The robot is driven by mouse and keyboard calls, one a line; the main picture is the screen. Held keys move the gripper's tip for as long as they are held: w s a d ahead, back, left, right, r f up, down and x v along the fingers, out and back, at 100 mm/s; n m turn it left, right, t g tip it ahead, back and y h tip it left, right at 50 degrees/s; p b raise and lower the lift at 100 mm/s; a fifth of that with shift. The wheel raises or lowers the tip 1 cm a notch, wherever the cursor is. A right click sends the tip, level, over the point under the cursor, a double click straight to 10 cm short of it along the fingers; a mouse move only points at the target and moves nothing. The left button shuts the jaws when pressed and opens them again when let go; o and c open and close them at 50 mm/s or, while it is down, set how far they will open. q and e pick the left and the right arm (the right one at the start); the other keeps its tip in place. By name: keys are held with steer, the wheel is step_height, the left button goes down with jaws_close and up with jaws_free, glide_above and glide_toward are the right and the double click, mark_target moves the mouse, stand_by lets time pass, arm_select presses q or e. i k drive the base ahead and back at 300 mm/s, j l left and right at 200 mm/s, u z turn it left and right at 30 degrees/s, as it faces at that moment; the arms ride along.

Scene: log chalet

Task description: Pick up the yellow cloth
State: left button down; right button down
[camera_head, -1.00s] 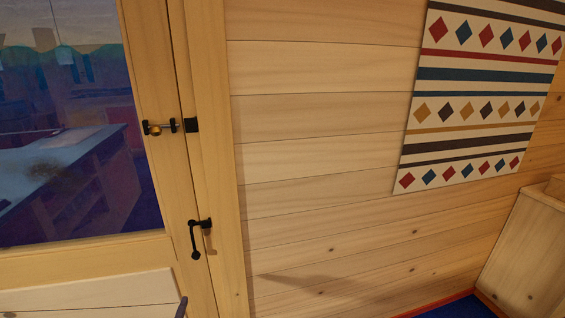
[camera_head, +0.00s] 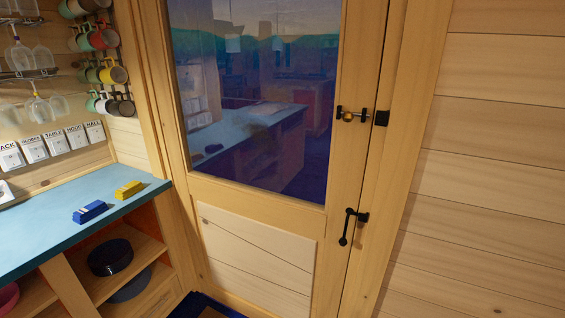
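A small yellow folded item, which looks like the yellow cloth (camera_head: 129,189), lies on the blue-green counter (camera_head: 45,232) at the left, near the counter's right end. A similar blue folded item (camera_head: 90,212) lies apart from it, to its left and nearer the front edge. Neither of my grippers shows in the head view.
Open shelves under the counter hold a dark round pan (camera_head: 110,257). Mugs (camera_head: 103,39) and glasses (camera_head: 18,55) hang on the wall above labelled switches (camera_head: 33,149). A closed glazed door (camera_head: 258,250) with a black handle (camera_head: 348,226) stands right of the counter.

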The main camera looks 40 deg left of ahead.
mark_target(128, 190)
steer(key=u, duration=2.6)
